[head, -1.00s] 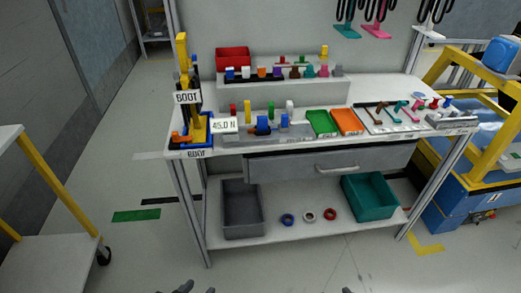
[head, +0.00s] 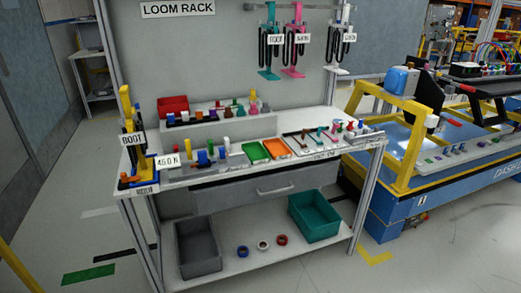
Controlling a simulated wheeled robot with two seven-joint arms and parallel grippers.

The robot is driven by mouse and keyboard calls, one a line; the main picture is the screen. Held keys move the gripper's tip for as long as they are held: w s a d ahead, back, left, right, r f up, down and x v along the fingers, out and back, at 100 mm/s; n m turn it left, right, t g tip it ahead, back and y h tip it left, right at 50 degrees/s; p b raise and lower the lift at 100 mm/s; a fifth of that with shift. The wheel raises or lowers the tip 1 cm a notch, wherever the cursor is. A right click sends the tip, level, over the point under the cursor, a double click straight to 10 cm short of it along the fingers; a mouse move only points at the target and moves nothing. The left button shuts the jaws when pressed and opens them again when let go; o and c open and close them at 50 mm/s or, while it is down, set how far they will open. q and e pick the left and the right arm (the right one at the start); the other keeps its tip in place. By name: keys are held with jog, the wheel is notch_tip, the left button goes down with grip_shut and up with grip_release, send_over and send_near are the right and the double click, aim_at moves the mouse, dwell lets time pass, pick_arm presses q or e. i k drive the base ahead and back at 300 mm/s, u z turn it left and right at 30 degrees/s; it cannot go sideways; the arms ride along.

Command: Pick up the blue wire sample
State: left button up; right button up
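Small upright coloured pieces stand in a grey holder (head: 178,172) on the workbench, left of the green tray. A blue ring (head: 242,251) lies on the lower shelf beside a white ring (head: 263,245) and a red ring (head: 282,240). At this size I cannot tell which blue item is the wire sample. Neither of my grippers is in view.
The workbench carries a green tray (head: 255,152), an orange tray (head: 276,147) and a yellow press (head: 128,108). A grey bin (head: 197,249) and a teal bin (head: 316,215) stand on the lower shelf. A yellow-framed station (head: 405,150) is close on the right. The floor in front is clear.

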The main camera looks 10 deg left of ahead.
aim_at(202, 155)
jog(key=z, duration=0.5)
jog(key=i, duration=0.95)
jog(key=u, duration=0.05)
